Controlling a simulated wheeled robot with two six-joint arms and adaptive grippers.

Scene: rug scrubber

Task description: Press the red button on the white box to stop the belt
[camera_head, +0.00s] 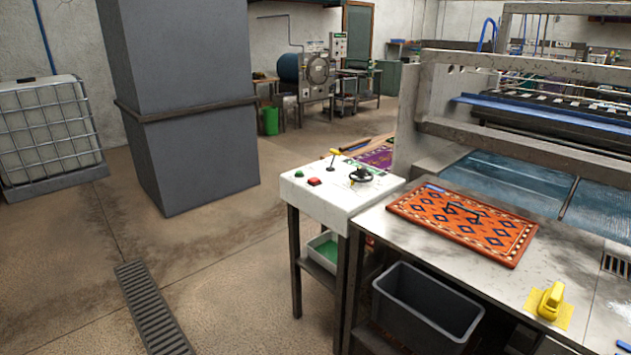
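The white box (336,197) is a control panel on dark legs, left of the metal worktable. The red button (314,182) sits on its top near the front left. A green button (299,174) lies just behind it to the left. A lever with a yellow knob (333,154) and a black handwheel (361,175) with a yellow part also stand on the box top. The belt (512,183) appears as a wet blue-grey surface in the machine at the right; whether it moves cannot be told. Neither of my grippers is in view.
An orange patterned rug (464,222) and a yellow-handled brush (551,300) lie on the metal worktable (388,226). A grey bin (427,305) stands below its front edge. A grey pillar (182,100) rises at the left. The floor (225,285) before the box is clear, with a drain grate (152,308).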

